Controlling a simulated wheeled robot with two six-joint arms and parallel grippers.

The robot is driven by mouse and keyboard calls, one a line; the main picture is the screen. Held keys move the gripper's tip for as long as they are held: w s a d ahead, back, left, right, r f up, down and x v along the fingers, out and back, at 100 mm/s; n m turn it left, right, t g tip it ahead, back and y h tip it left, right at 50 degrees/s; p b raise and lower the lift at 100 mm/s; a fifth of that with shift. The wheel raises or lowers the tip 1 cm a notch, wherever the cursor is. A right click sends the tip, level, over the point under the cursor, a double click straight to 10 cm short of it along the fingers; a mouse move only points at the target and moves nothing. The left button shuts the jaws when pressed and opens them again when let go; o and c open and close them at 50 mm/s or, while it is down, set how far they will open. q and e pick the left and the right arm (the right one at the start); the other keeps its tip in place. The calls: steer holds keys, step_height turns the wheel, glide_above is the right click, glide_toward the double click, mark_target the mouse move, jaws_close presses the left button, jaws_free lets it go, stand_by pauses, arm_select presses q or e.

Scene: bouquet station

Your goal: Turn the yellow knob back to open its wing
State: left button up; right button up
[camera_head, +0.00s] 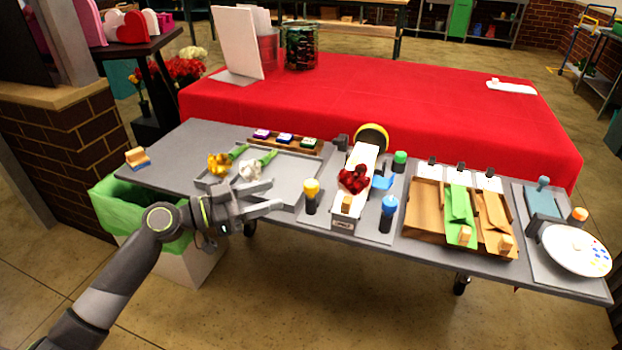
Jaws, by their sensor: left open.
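The yellow knob (312,188), a yellow cap on a dark post, stands upright on the grey table, left of a long white holder (358,180). Red roses (353,179) lie in the holder. A blue flap (382,183) shows at the holder's right side; I cannot make out a yellow wing. My left gripper (274,195) is open and empty, left of the yellow knob and apart from it, with its fingers pointing right over the front of the grey tray. My right gripper is not in view.
A blue knob (389,207) and a green knob (400,157) stand right of the holder. Yellow (218,164) and white flowers (249,170) lie on the grey tray (290,182). A wooden tray (425,207) with envelopes is further right.

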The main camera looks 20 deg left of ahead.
mark_target(311, 183)
arm_select(q)
steer(key=p+x, duration=0.2)
steer(key=x, duration=0.7)
steer(key=shift+r, duration=0.1)
steer(key=shift+w+d+p, duration=0.2)
steer(key=shift+p, duration=0.1)
steer(key=shift+w+d, duration=0.25)
steer(key=shift+d, duration=0.05)
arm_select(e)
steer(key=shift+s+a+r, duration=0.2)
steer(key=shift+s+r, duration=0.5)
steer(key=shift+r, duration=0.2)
arm_select(q)
steer(key=c, duration=0.9)
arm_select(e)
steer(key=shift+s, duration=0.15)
